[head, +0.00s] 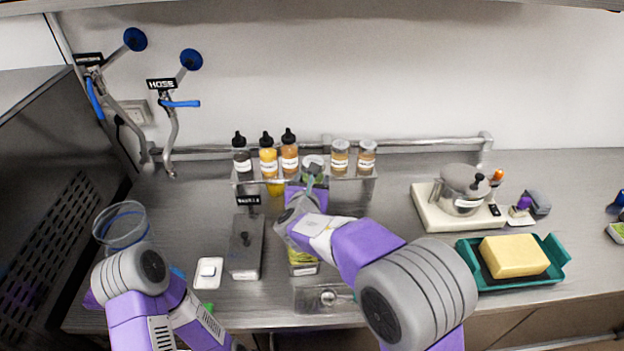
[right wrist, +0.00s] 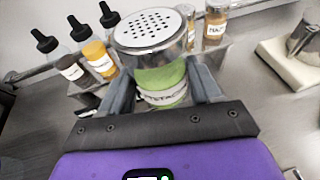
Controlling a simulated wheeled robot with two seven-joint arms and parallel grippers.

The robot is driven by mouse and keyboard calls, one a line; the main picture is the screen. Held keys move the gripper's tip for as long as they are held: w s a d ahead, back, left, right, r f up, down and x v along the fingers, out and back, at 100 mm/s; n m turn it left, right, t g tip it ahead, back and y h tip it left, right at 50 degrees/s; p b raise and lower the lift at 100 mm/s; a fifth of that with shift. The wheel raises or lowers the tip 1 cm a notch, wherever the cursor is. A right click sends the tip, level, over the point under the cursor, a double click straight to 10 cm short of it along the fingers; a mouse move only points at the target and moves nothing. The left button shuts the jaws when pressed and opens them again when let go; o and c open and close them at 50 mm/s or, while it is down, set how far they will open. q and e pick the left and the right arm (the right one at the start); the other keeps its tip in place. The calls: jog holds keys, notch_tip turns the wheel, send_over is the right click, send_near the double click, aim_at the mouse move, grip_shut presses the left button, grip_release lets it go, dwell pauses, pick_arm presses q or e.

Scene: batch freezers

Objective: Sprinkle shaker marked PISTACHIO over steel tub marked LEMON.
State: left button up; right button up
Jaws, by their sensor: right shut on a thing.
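The pistachio shaker (right wrist: 160,75), with a perforated metal lid, green contents and a partly readable white label, is between the fingers of my right gripper (right wrist: 158,98), which is shut on it. In the head view the shaker (head: 314,163) shows just in front of the bottle rack, largely hidden by my right gripper (head: 312,180). It looks about upright. A steel tub with yellow-green contents (head: 303,262) lies below my right arm, mostly covered by it. No LEMON mark is readable. My left arm is at the lower left; its gripper is out of the frame.
A rack (head: 355,187) holds dark, yellow and orange squeeze bottles and two more shakers (head: 340,157). A lidded grey tub (head: 246,247) stands left of the yellow-green one. A scale with a steel pot (head: 460,190) and a green tray with a yellow sponge (head: 514,256) are right.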

jog(key=s+b, duration=0.1)
jog(key=s, duration=1.2)
jog(key=shift+s+a, duration=0.25)
jog(key=shift+a, duration=0.15)
